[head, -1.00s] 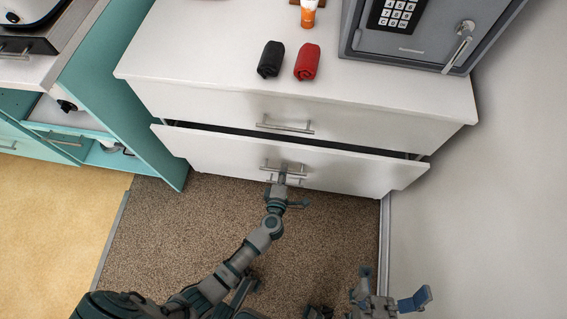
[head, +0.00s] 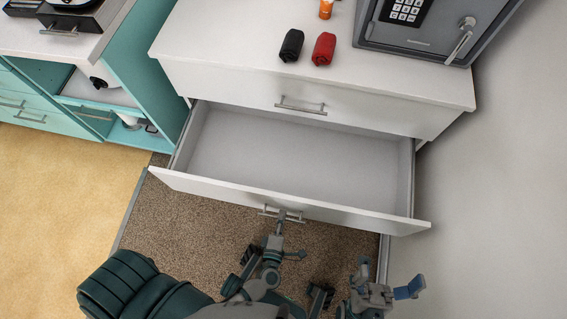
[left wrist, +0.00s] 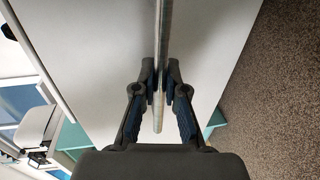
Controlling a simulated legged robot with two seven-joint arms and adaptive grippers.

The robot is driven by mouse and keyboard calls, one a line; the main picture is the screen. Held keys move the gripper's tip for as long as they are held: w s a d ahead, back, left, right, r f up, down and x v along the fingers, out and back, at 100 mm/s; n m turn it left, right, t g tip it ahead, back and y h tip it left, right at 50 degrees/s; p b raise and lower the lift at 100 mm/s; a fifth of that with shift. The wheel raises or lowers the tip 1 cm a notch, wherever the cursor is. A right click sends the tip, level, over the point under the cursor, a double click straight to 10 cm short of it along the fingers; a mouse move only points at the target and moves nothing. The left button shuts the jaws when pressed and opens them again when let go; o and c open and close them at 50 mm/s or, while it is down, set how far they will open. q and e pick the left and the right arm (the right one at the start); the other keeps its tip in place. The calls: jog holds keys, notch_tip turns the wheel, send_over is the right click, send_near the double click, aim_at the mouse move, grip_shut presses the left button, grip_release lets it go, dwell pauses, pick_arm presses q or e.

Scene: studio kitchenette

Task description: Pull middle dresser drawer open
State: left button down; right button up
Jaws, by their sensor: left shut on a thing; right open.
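The white dresser (head: 240,82) stands ahead, and its middle drawer (head: 290,160) is pulled well out, with an empty light grey inside. The drawer's bar handle (head: 268,211) is on its front panel. My left gripper (head: 281,217) is at this handle, shut on it. In the left wrist view the left gripper's (left wrist: 161,82) two fingers press on both sides of the metal handle bar (left wrist: 158,115). My right gripper (head: 388,289) is open and empty at the bottom right, apart from the drawer. The top drawer with its handle (head: 301,106) is shut.
On the dresser top are a black roll (head: 291,45), a red roll (head: 324,48), an orange bottle (head: 326,9) and a grey safe (head: 420,28). A teal cabinet (head: 160,95) stands at the left and a white wall (head: 500,180) at the right. Carpet (head: 190,215) lies in front.

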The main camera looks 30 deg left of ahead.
pick_arm(q)
jog(key=shift+s+a+f, duration=0.15)
jog(key=shift+s+a, duration=0.05)
jog(key=shift+s, duration=0.15)
jog(key=c, duration=1.2)
grip_release()
